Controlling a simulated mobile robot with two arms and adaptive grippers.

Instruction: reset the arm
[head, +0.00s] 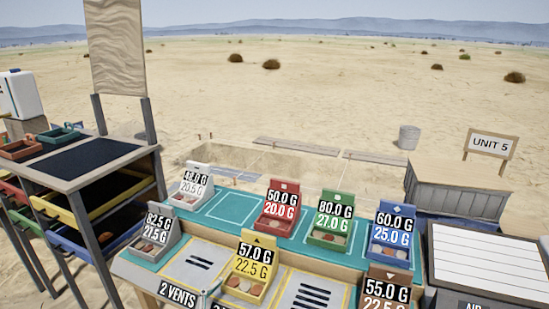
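Neither of my grippers shows in the head view, and no part of my arms can be made out. A sorting table with a teal top (232,208) is in front of me. On its back row stand labelled bins: a white bin (190,199), a red bin (277,223), a green bin (328,238) and a blue bin (386,249). Nearer are a grey bin (151,246), a yellow bin (245,286) and a brown bin (386,301), which the bottom edge cuts off. Small reddish and pale pieces lie in several bins.
A dark-topped rack (85,163) with coloured drawers stands at the left, with small trays on it. A grey crate (455,201) and a white slatted panel (485,262) are at the right.

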